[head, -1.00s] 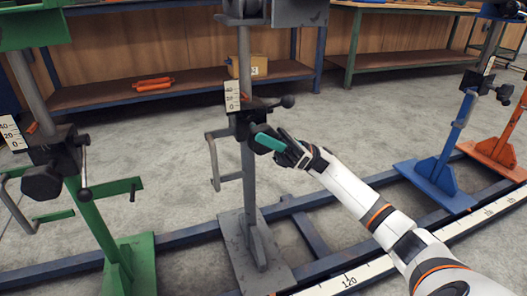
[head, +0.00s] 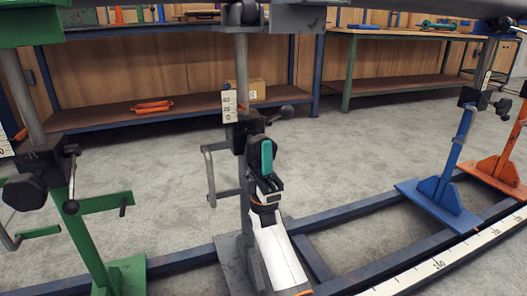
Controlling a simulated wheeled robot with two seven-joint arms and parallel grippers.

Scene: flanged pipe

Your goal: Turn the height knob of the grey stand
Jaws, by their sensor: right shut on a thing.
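The grey stand (head: 242,75) stands left of the middle in the head view, with a small white height scale (head: 229,106) on its post. Its dark height knob (head: 254,147) sits on the front of the clamp block, below a ball-ended lever (head: 287,111). My right gripper (head: 266,157) comes up from below and is shut on the knob. Its teal finger pad stands upright in front of the knob and hides part of it. My white right arm covers part of the stand's foot (head: 228,262). My left gripper is not in view.
A green stand (head: 88,235) is at the left, a blue stand (head: 455,155) and an orange stand (head: 505,160) at the right. A blue floor rail (head: 350,210) runs past the stands' feet. A crank handle (head: 208,175) juts from the grey stand's left. Workbenches stand behind.

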